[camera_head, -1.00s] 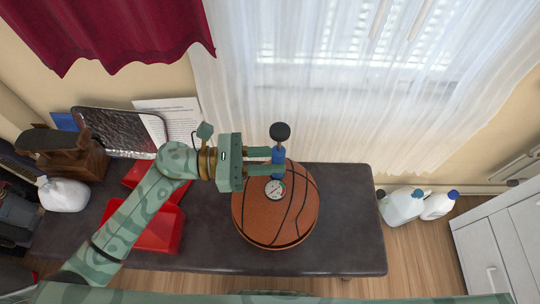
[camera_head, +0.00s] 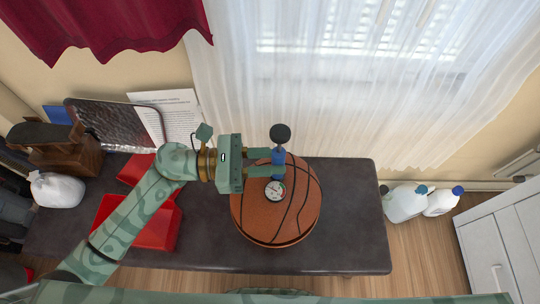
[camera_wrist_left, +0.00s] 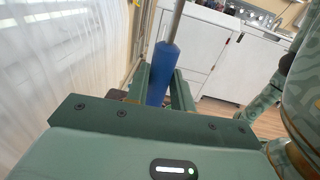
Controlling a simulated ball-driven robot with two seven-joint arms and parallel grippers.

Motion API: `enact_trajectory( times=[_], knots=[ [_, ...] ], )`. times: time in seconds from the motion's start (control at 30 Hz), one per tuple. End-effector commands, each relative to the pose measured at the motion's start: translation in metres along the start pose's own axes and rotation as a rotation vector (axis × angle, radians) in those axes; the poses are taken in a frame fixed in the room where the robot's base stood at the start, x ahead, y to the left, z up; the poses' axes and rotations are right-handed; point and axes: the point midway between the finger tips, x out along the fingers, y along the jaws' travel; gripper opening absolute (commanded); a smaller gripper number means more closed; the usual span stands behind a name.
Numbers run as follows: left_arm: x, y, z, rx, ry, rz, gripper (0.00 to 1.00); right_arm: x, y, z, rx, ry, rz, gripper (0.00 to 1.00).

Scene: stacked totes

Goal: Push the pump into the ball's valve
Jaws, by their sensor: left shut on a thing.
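An orange basketball (camera_head: 262,216) rests on the dark bench. A pump with a blue body (camera_head: 278,157), a black ball-shaped handle (camera_head: 280,134) and a round white gauge (camera_head: 275,190) stands over the upper part of the ball. My left gripper (camera_head: 270,163) comes in from the left and is shut on the pump's blue body. In the left wrist view the blue pump body (camera_wrist_left: 162,73) sits between the fingers, with a metal rod above it. The valve and the pump's tip are hidden, so I cannot tell whether they touch. My right gripper does not show.
The dark bench (camera_head: 345,235) is clear to the right of the ball. Red trays (camera_head: 148,228) lie under my left arm. A white bag (camera_head: 57,190), a dark tray and papers are at the left. White bottles (camera_head: 404,203) stand on the floor at the right, by a white cabinet (camera_head: 500,240).

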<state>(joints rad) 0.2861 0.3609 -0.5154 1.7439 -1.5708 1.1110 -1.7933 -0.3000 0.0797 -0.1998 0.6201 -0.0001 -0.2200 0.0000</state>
Motion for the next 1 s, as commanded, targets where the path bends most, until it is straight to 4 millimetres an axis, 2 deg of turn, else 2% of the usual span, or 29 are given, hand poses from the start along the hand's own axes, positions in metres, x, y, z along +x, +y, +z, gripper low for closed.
enact_trajectory(
  times=[0.1, 0.13, 0.2, 0.23, 0.77, 0.87, 1.0],
  knots=[
    [0.000, 0.000, -0.004, 0.000, -0.001, 0.000, 0.00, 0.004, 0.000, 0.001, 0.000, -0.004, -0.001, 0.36],
    [0.000, 0.000, -0.004, 0.000, -0.001, 0.000, 0.27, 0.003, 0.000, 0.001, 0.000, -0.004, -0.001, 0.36],
    [0.000, 0.000, -0.003, 0.001, -0.001, 0.000, 0.46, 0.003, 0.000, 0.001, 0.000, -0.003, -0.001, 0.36],
    [0.000, 0.000, -0.003, 0.001, 0.000, 0.000, 0.49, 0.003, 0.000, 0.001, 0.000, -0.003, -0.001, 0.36],
    [-0.004, 0.000, -0.004, -0.001, 0.002, 0.001, 0.49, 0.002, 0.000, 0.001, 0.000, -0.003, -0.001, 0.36],
    [-0.017, 0.000, -0.004, -0.002, 0.004, 0.002, 0.49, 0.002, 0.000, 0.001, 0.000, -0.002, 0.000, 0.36],
    [-0.050, 0.000, -0.005, -0.001, 0.007, 0.002, 0.49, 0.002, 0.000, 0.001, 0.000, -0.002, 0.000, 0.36]
  ],
)
